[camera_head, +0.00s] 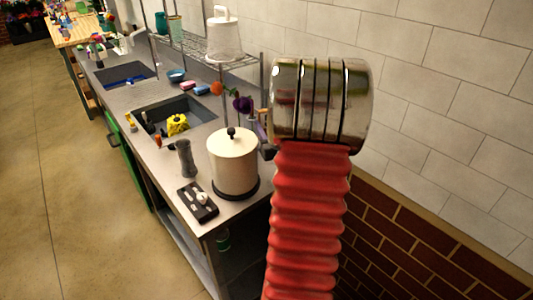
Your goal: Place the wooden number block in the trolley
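I cannot make out a wooden number block or a trolley in the head camera view. A red ribbed column with a shiny banded metal cylinder, which looks like part of my arm, rises at right of centre. It hides part of the counter's right end and the wall. I cannot see my gripper's fingers.
A long grey counter (226,208) with two sinks runs along the tiled wall. A cream lidded canister (233,163), a grey grinder (186,158) and a black tray (197,202) stand at its near end. A yellow object (177,124) is in the near sink. The floor (75,215) at left is clear.

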